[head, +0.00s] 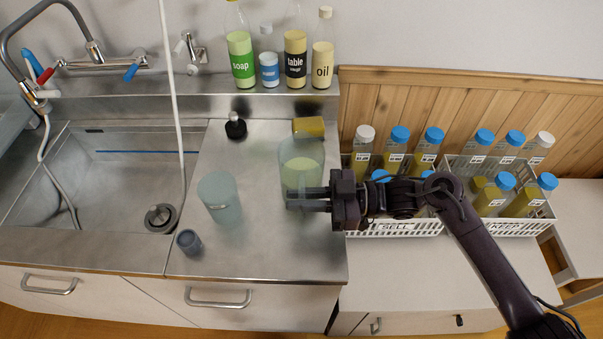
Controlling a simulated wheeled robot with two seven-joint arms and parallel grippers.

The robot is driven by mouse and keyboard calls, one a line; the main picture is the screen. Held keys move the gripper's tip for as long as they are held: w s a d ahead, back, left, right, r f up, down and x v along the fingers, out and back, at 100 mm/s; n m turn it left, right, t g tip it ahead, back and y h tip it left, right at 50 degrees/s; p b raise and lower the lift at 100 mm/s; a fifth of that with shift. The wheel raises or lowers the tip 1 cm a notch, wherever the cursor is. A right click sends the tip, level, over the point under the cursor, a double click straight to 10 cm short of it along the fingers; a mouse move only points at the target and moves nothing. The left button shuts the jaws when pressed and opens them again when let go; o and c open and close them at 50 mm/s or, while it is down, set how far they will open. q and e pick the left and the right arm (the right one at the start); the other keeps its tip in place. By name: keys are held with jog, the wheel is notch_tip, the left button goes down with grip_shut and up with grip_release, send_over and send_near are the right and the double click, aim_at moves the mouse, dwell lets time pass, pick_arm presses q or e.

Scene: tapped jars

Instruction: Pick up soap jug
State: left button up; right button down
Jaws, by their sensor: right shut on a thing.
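A clear, open-topped jug (301,155) holding pale yellow-green liquid stands upright at the right of the steel counter. It has no label that I can see, so I take it as the soap jug from its liquid. My right gripper (308,199) reaches in from the right and is shut on the jug's lower part. I cannot tell whether the jug's base touches the counter. A bottle labelled soap (241,60), with green liquid, stands on the shelf behind. My left gripper is not in view.
A translucent bluish jug (220,198) and a small grey-blue cup (189,242) stand left, near the sink (100,185). A black bottle (236,127) and a yellow sponge-like block (308,127) are behind. White crates marked SELL (396,228) and KEEP (503,227) hold several jars at right.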

jog(key=shift+r, duration=0.15)
notch_tip(320, 180, up, 20)
jog(key=b, duration=0.1)
dwell(0.6)
jog(key=shift+w, duration=0.15)
dwell(1.0)
